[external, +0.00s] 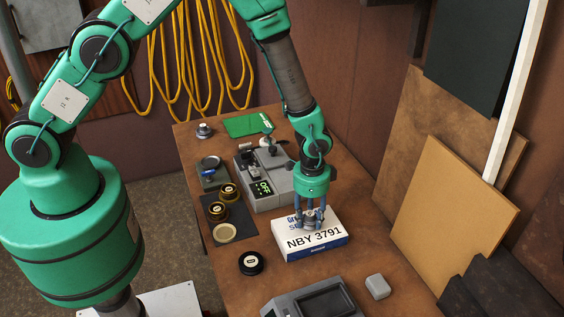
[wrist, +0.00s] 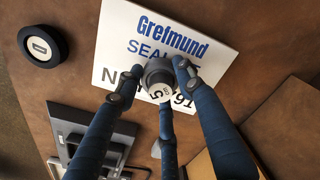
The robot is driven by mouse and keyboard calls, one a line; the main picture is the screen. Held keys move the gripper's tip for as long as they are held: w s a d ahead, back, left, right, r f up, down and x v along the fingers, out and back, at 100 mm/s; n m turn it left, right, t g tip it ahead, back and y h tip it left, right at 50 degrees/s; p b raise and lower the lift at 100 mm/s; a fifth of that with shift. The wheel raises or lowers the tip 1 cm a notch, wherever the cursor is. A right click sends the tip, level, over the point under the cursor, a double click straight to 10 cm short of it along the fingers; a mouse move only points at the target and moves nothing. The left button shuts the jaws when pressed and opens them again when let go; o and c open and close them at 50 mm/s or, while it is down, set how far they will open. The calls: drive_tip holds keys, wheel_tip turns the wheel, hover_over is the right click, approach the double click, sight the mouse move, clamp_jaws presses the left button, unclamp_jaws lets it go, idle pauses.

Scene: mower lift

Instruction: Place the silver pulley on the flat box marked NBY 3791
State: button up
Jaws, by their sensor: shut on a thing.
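The flat box marked NBY 3791 (external: 310,240) is white with blue edges and lies on the brown table; its printed top also fills the upper middle of the wrist view (wrist: 150,20). My gripper (external: 311,215) points down over the box, its blue fingers closed around the silver pulley. In the wrist view my gripper (wrist: 158,80) has its fingertips about the silver pulley (wrist: 159,78), a small round grey piece with a light end marked with a 5. The pulley is over the box top; I cannot tell whether it touches it. Fingers largely hide it in the external view.
A black round piece (external: 251,263) sits left of the box. Brass-and-black pieces (external: 218,211) stand on a dark mat. A grey device with a green display (external: 264,187) is behind, another grey device (external: 310,301) in front. A silver piece (external: 205,131) stands at the back left.

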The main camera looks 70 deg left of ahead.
sight(309, 213)
drive_tip(key=shift+f, duration=0.6)
drive_tip(key=shift+f, duration=0.15)
drive_tip(key=o, duration=1.4)
drive_tip(key=shift+c, duration=0.2)
drive_tip(key=shift+r, duration=0.25)
drive_tip(key=shift+r+b, duration=0.55)
drive_tip(key=shift+r, duration=5.35)
